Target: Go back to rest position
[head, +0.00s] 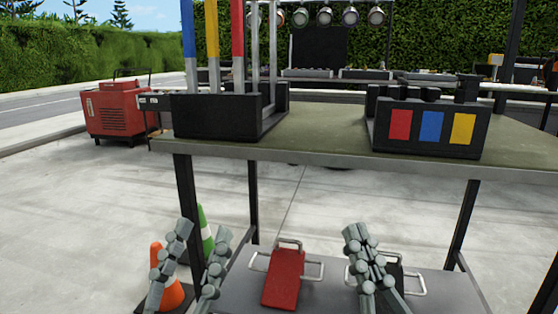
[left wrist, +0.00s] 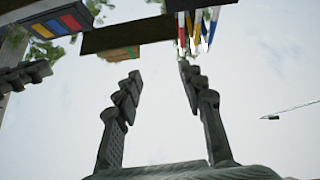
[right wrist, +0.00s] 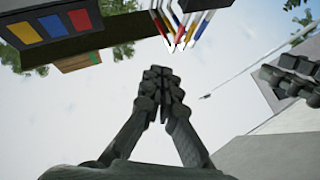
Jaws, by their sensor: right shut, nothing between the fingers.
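My left gripper (head: 193,262) is low at the left in the head view, in front of the lower shelf's left end. Its two fingers stand apart with nothing between them, and the left wrist view (left wrist: 155,95) also shows them spread. My right gripper (head: 364,258) is in front of the lower shelf's right part. Its fingers touch each other with nothing between them, as the right wrist view (right wrist: 161,90) shows. Both grippers point upward and sit below the tabletop (head: 325,135).
A black box (head: 215,116) with coloured poles and a black box with colour patches (head: 425,138) stand on the tabletop. A red plate with handles (head: 283,278) lies on the lower shelf (head: 325,298). Orange (head: 172,293) and green (head: 206,232) cones stand by the left gripper.

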